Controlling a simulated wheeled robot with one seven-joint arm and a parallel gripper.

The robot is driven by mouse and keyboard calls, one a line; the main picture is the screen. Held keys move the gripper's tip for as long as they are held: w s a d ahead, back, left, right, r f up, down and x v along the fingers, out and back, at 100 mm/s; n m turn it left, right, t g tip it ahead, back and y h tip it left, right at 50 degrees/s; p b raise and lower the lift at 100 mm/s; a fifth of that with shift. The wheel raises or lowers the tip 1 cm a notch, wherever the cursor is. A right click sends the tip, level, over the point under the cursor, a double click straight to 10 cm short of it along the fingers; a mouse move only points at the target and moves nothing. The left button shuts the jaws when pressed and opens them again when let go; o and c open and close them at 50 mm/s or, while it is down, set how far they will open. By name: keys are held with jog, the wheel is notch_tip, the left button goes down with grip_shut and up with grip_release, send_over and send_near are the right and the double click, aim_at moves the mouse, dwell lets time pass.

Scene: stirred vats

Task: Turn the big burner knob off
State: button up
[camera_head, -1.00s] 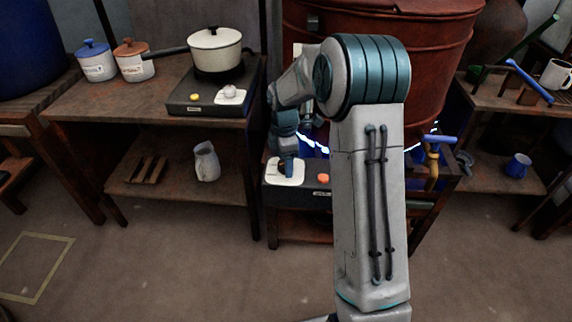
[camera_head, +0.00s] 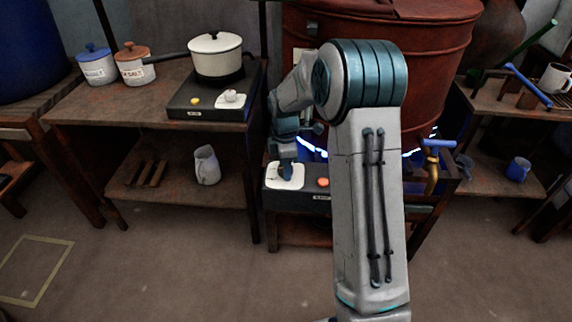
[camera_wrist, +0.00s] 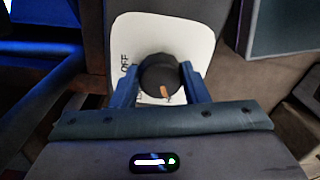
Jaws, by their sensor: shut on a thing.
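The big burner knob (camera_wrist: 158,70) is dark and round with an orange mark, which points toward the bottom of the wrist view. It sits on a white plate (camera_wrist: 195,38) with "OFF" printed to its left; other lettering is partly hidden by a finger. My gripper (camera_wrist: 160,73) is shut on the knob, one blue finger on each side. In the head view, my gripper (camera_head: 286,172) reaches down to the white plate (camera_head: 289,184) on the big burner's dark front (camera_head: 310,199), and hides the knob. Blue light glows under the red vat (camera_head: 440,75).
An orange button (camera_head: 323,182) is right of the plate. A small burner (camera_head: 200,108) with a cream pot (camera_head: 216,58) stands on the left table. A brass tap with a blue handle (camera_head: 437,143) is at the right. The front floor is clear.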

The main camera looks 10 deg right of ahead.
jog(key=m+p, duration=0.1)
jog(key=m, duration=0.2)
jog(key=shift+r+p, duration=0.2)
jog(key=shift+p, duration=0.2)
jog(key=m+p, duration=0.1)
jog(key=m, duration=0.2)
jog(key=shift+m, duration=0.4)
jog(key=m+p, duration=0.1)
jog(key=m, duration=0.2)
jog(key=shift+s+f+m, duration=0.1)
jog(key=shift+m, duration=0.2)
jog(key=m+p, duration=0.1)
jog(key=m, duration=0.2)
jog(key=shift+m, duration=0.3)
jog(key=m+p, duration=0.1)
jog(key=m, duration=0.3)
jog(key=shift+m, duration=0.3)
jog(key=shift+m+t+p, duration=0.3)
jog(key=shift+m+p, duration=0.55)
jog(key=shift+m, duration=1.35)
jog(key=o, duration=1)
